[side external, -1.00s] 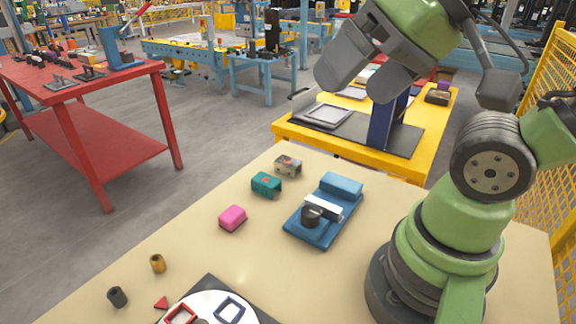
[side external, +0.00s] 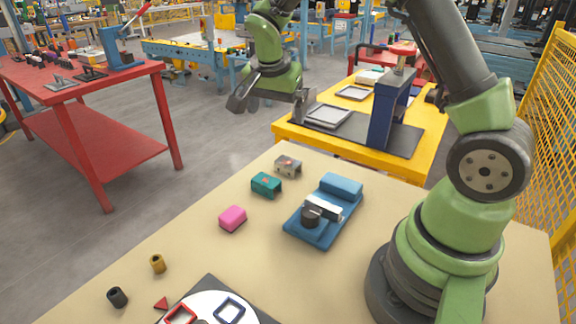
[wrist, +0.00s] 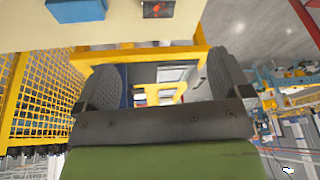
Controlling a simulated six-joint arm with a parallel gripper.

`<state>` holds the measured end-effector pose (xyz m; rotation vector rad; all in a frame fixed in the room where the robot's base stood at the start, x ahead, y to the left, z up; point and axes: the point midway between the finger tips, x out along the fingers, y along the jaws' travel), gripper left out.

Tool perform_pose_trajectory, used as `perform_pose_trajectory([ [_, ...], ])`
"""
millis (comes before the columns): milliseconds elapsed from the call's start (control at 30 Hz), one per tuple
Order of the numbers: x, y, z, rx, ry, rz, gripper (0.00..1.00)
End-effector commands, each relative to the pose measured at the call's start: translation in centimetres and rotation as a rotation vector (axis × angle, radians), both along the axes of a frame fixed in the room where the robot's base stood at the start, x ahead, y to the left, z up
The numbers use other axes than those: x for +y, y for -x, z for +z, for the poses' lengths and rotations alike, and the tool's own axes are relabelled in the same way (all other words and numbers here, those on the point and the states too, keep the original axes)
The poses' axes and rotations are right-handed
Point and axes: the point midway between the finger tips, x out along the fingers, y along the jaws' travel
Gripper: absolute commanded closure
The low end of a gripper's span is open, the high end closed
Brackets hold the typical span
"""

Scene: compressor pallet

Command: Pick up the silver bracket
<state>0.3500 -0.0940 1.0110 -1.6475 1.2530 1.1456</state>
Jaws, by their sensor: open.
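The silver bracket (side external: 288,165) is a small grey metal piece with a reddish mark on top. It stands on the tan table, just behind the teal bracket (side external: 266,184). My gripper (side external: 270,104) hangs in the air above and beyond the bracket, its two dark fingers spread apart and empty. In the wrist view the open fingers frame my gripper (wrist: 162,75), with nothing between them but background. The silver bracket also shows at the top edge of the wrist view (wrist: 158,9), partly cut off.
A blue fixture (side external: 330,222) with a dark round knob stands right of the brackets. A pink block (side external: 232,218) and two small cylinders lie to the left. A yellow table (side external: 415,165) with a tall blue stand (side external: 385,115) is behind. Tan tabletop around the bracket's left is clear.

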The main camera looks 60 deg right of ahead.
Motion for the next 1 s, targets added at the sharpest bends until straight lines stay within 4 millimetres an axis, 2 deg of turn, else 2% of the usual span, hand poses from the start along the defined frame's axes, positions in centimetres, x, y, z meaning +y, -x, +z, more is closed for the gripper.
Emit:
perform_pose_trajectory([
  [33, -0.8, -0.7, -2.1, 0.021, 0.014, -0.048, 0.04],
  [200, -2.7, -1.9, -6.8, 0.038, 0.06, -0.18, 0.04],
  [600, -4.8, -2.1, -12.2, 0.042, 0.082, -0.239, 0.04],
  [833, -5.5, -2.1, -14.1, 0.042, 0.081, -0.239, 0.04],
  [1000, -6.4, -1.9, -16.7, 0.043, 0.08, -0.237, 0.04],
])
